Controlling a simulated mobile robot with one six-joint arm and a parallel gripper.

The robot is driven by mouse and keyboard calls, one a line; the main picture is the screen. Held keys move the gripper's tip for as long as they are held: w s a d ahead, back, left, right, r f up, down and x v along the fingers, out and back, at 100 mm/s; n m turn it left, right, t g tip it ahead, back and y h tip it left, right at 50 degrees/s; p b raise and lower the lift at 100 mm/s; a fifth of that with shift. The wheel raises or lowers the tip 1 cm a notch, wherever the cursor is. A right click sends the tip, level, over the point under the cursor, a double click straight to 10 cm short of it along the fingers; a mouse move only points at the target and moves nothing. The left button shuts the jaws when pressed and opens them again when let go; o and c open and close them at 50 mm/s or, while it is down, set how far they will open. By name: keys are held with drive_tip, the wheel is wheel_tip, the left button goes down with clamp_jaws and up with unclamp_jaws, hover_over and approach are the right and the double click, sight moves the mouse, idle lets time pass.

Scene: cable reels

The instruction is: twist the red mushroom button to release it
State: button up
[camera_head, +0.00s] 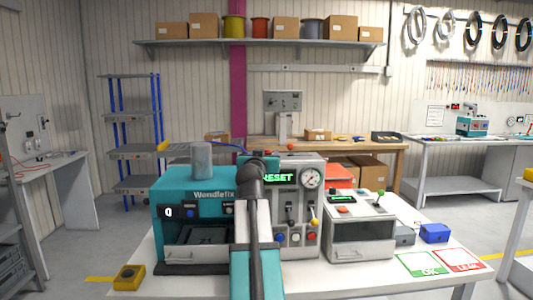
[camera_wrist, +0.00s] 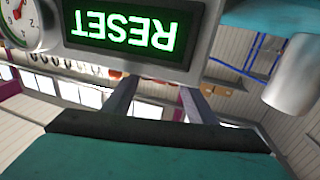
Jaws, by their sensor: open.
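A small red dome (camera_head: 291,146) shows at the top edge of the grey machine (camera_head: 290,205) in the head view. I cannot tell whether it is the mushroom button or whether it stands on the machine or behind it. A red round button (camera_head: 311,236) sits low on the machine's front. My gripper (camera_head: 258,160) is in front of the machine's upper left, beside the green RESET display (camera_head: 279,178), and partly hides it. In the wrist view the fingers (camera_wrist: 158,98) are apart with nothing between them. The display (camera_wrist: 128,30) shows upside down there, close by.
A teal Wendlefix machine (camera_head: 190,222) with a grey cylinder (camera_head: 201,160) on top stands left. A light grey machine (camera_head: 360,235) stands right. A yellow box (camera_head: 129,277) is at the table's front left. Green and red cards (camera_head: 420,264) lie right, near a blue box (camera_head: 435,233).

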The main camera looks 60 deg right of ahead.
sight(266, 153)
drive_tip(key=shift+x, duration=1.8)
